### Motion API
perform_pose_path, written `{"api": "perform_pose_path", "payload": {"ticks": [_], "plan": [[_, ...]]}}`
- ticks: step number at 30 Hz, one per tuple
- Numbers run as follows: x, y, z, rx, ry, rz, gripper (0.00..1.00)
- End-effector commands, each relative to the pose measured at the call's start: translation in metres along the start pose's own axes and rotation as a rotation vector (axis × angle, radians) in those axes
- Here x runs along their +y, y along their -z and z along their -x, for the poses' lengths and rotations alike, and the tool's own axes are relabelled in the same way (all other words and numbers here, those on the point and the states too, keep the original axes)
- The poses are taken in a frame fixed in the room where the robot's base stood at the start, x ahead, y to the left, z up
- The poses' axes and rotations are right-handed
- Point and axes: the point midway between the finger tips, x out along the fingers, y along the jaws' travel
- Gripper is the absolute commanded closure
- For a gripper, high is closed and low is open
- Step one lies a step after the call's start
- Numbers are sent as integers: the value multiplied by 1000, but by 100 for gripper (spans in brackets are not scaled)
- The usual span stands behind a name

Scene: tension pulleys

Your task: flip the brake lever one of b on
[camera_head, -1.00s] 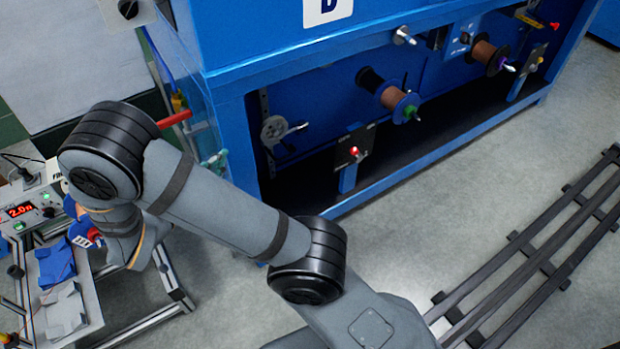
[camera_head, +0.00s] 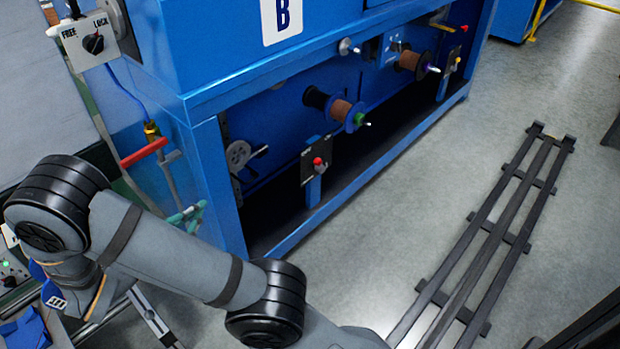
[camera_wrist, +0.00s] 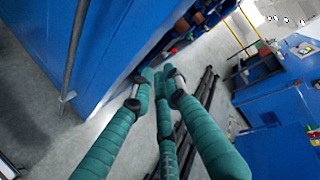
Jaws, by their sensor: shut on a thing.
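The machine marked B (camera_head: 290,55) has a dark plate with a red-tipped lever (camera_head: 318,160) at its lower front. A similar red-tipped part (camera_head: 463,30) sits farther along. Which one is brake lever one I cannot tell, nor its setting. My gripper (camera_wrist: 160,85), with ribbed teal fingers, shows in the wrist view. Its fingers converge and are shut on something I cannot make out.
A FREE/LOCK knob box (camera_head: 92,42) and a red handle (camera_head: 144,152) on piping are left of the machine. Spools (camera_head: 345,112) stick out of its front. Dark rails (camera_head: 480,250) lie on the floor to the right, with clear grey floor between.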

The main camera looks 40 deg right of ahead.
Motion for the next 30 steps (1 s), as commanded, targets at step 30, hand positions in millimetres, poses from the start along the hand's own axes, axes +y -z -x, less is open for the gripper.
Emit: {"api": "perform_pose_path", "payload": {"ticks": [30], "plan": [[44,90,-312,254,54,-1458,100]]}}
